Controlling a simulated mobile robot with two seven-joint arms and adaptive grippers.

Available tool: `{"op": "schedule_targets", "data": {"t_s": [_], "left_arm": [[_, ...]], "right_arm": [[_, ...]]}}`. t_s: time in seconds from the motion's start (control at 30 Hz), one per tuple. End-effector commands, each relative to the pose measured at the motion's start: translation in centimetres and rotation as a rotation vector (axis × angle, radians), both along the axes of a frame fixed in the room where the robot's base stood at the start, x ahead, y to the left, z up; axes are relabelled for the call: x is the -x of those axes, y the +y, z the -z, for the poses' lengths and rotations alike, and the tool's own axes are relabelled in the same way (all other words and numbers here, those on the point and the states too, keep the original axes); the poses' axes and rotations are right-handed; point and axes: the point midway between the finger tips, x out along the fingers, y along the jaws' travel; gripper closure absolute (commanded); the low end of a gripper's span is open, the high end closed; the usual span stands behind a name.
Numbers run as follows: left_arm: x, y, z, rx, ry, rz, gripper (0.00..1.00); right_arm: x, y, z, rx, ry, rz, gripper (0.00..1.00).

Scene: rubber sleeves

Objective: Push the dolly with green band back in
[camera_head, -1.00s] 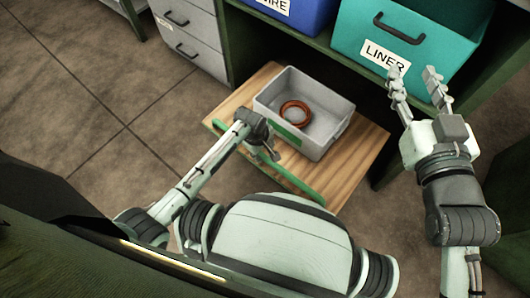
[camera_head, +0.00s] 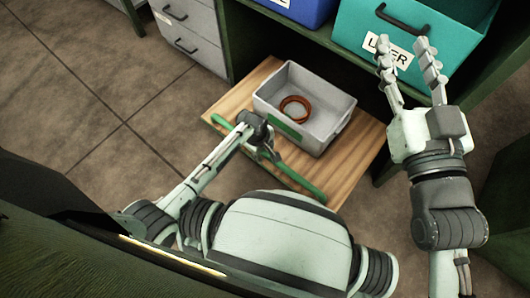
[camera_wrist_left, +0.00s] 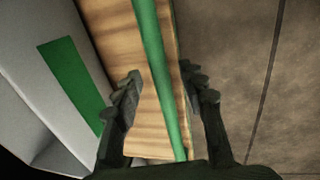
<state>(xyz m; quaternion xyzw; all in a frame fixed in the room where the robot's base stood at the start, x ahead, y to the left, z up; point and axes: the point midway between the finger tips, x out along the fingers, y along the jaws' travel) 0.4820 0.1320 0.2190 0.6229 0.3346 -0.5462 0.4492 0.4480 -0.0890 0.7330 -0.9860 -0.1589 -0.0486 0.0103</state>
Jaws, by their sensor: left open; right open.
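The dolly (camera_head: 352,178) is a wooden board with a green band (camera_head: 303,184) along its near edge. It sticks out from under the shelf unit and carries a grey bin (camera_head: 331,122). My left gripper (camera_head: 265,150) is at the near edge of the dolly, over the band. In the left wrist view its open fingers (camera_wrist_left: 165,95) stand on either side of the green band (camera_wrist_left: 160,70), apart from it, with wood beneath. My right gripper (camera_head: 408,52) is open and empty, raised in front of the teal bin at the right.
A brown ring (camera_head: 295,108) lies in the grey bin, which has a green patch (camera_head: 285,127) on its near side. A teal bin (camera_head: 462,50) labelled LINER and a blue bin (camera_head: 312,10) sit on the shelf above. Grey drawers (camera_head: 190,38) stand at the left. The floor left of the dolly is clear.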

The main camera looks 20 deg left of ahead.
Motion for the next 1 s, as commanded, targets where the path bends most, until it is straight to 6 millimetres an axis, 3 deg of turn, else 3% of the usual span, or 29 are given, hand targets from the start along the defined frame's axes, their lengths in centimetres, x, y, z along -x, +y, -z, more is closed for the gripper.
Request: {"op": "schedule_targets", "data": {"t_s": [0.3,0.67,1.0], "left_arm": [[-0.3,-0.1,1.7,0.0,0.0,0.001,0.59],[-0.4,-0.2,1.8,0.0,-0.001,0.0,0.6],[-0.4,-0.1,1.8,0.0,-0.001,0.0,1.0]], "right_arm": [[1.1,1.1,-3.6,-0.085,-0.165,-0.028,0.59],[1.3,1.2,-4.1,-0.095,-0.181,-0.03,0.59],[1.2,1.1,-4.0,-0.093,-0.18,-0.03,0.59]]}}
